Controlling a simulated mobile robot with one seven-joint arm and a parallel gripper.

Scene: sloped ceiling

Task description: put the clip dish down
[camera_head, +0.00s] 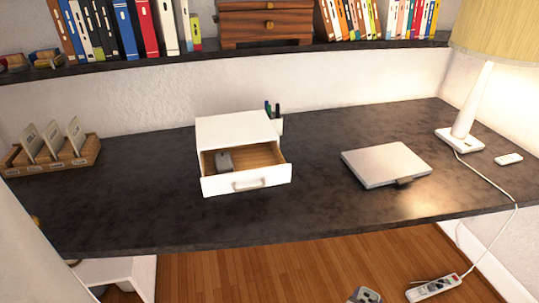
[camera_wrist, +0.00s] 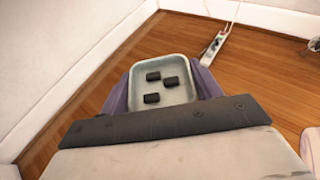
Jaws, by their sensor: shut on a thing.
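The clip dish (camera_wrist: 181,95) is a small pale grey-green square dish with rounded corners. Three black clips (camera_wrist: 152,98) lie in it. My gripper (camera_wrist: 162,90) is shut on the dish, with a purple finger at its left and right sides in the wrist view. Wooden floor shows beyond the dish there. The near side of the dish is hidden behind a dark bar of my wrist. In the head view a small greyish thing (camera_head: 365,296) is cut off at the bottom edge; I cannot tell whether it is the dish.
The dark desk (camera_head: 330,215) holds a white box with an open drawer (camera_head: 246,182) and a grey object inside, a closed laptop (camera_head: 386,165), a card rack (camera_head: 55,155) and a lamp (camera_head: 463,125). A power strip (camera_head: 433,288) lies on the floor. The desk's front middle is clear.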

